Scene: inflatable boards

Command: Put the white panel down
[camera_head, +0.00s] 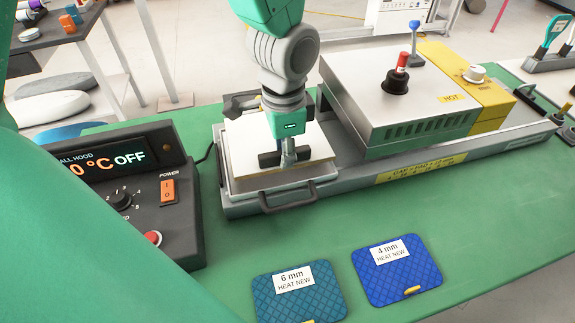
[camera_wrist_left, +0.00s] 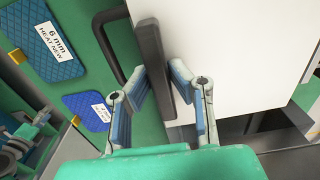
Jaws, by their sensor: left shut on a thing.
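The white panel (camera_head: 317,146) is a flat square plate with a dark bar handle (camera_head: 268,159). It lies flat over the left end of the metal base (camera_head: 238,207), beside the hot press; I cannot tell whether it touches the base. My left gripper (camera_head: 287,156) points down over the panel and is shut on its dark handle. In the left wrist view the fingers (camera_wrist_left: 168,95) sit on both sides of the handle (camera_wrist_left: 150,55), with the white panel (camera_wrist_left: 230,55) to the right. My right gripper is out of view.
The press housing (camera_head: 385,90), labelled HOT, stands right of the panel. A control box (camera_head: 135,195) stands at left. The base's drawer-like handle (camera_head: 288,197) juts out in front. A teal 6 mm pad (camera_head: 297,299) and a blue 4 mm pad (camera_head: 400,275) lie on the green table.

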